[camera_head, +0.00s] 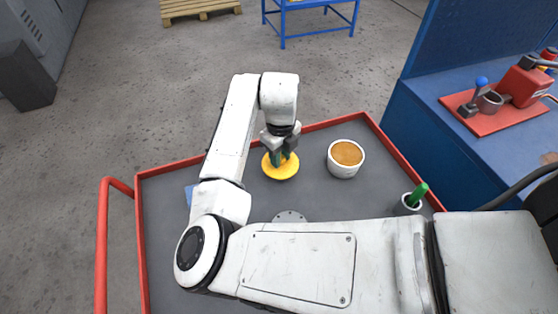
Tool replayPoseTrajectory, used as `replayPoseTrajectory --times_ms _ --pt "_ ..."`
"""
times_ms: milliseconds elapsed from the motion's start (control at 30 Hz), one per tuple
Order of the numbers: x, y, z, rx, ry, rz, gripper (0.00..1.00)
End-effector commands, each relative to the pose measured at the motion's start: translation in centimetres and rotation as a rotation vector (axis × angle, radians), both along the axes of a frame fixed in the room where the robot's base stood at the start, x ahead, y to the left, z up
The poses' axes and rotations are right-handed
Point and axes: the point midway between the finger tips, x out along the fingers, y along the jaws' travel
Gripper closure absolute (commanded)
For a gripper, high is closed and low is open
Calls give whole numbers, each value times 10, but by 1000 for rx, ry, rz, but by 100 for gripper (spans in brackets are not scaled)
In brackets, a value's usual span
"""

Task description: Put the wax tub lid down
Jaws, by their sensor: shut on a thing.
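The wax tub lid (284,172) is a yellow disc with a raised middle, at the far side of the grey cart top. My gripper (280,154) points down and is shut on the lid's middle. I cannot tell whether the lid touches the cart top or hangs just above it. The wax tub (346,160) is a white round pot, open, with brown-orange wax inside. It stands upright to the right of the lid, with a gap between them. The fingertips are partly hidden against the lid.
The red-rimmed cart (330,122) holds a small cup with a green-handled tool (416,198) at right, a grey round disc (290,216) and a blue item (190,194). A blue bench (450,140) with a red valve fixture (520,90) stands right. My arm hides the front.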

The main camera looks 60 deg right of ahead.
Motion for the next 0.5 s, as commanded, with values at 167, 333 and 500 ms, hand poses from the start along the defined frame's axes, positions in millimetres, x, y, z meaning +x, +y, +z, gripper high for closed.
replayPoseTrajectory --times_ms 167,333,500 --pt "4 0 -14 1 3 1 99" --pt "5 0 -35 1 2 1 99" --pt "5 0 -36 0 0 0 99"
